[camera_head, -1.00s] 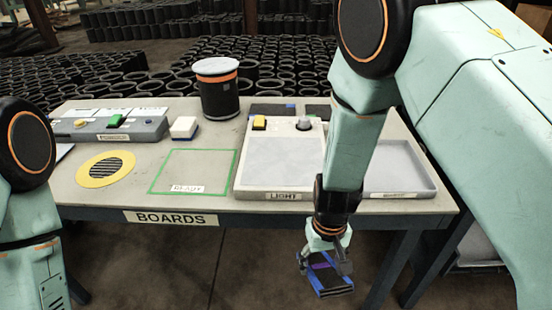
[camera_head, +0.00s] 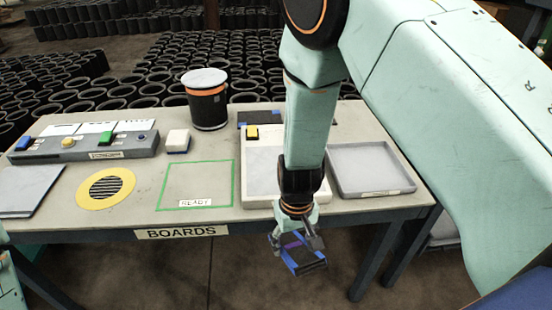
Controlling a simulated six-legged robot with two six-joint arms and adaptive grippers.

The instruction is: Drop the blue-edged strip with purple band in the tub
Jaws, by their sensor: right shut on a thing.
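My right gripper (camera_head: 297,240) is shut on a dark strip (camera_head: 310,267) with blue edges and a purple band. The strip hangs tilted in front of the table's front edge, above the floor. The gripper fingers cover part of it. A pale grey container (camera_head: 446,231), likely the tub, stands low beyond the table's right end. My right arm hides much of it, and its inside is not visible. My left gripper is out of view; only a bit of the left arm shows at the lower left.
The table (camera_head: 140,215) carries a shallow grey tray (camera_head: 372,168), a light panel (camera_head: 262,182), a green-outlined square (camera_head: 197,186), a yellow ring (camera_head: 85,195), a button box (camera_head: 85,146) and a black canister (camera_head: 207,105).

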